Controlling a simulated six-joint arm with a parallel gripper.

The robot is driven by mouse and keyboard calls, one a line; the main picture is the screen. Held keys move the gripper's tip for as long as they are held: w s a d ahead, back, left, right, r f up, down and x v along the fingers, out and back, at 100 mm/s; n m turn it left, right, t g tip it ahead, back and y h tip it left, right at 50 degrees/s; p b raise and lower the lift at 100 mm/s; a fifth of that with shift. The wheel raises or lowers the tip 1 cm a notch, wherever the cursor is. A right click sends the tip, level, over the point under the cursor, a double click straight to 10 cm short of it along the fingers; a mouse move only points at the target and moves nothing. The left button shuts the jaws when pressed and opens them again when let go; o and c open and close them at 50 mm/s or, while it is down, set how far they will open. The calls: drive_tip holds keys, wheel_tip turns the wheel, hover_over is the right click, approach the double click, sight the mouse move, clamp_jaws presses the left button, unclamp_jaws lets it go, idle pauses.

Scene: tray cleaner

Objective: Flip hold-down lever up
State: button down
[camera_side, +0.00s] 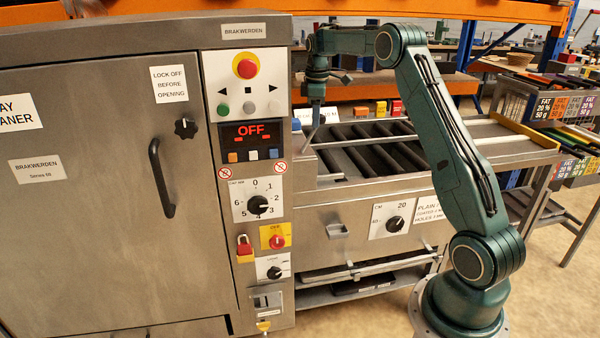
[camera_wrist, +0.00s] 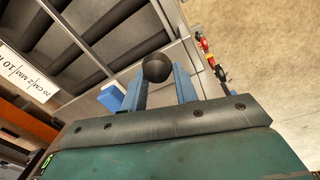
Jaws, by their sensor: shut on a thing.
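The hold-down lever shows in the side view as a thin pale rod (camera_side: 312,134) rising at a slant from the left end of the roller conveyor. Its upper end is hidden by my gripper (camera_side: 316,103). In the wrist view, the lever's round black knob (camera_wrist: 157,66) sits between the tips of the blue fingers of my gripper (camera_wrist: 160,78). The fingers are shut on the knob. The lever's lower part and pivot are hidden in the wrist view.
A blue part (camera_side: 296,125) stands close left of the lever, and a blue block also shows beside the fingers in the wrist view (camera_wrist: 111,97). The roller conveyor (camera_side: 385,130) extends right. The cleaner's control panel (camera_side: 250,130) stands at left.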

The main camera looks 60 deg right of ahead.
drive_tip(key=c, duration=1.1)
unclamp_jaws()
drive_tip(key=shift+a+f, duration=0.4)
drive_tip(key=shift+a, duration=0.05)
drive_tip(key=shift+d+r, duration=0.1)
drive_tip(key=shift+r, duration=0.05)
drive_tip(key=shift+s+d, duration=0.1)
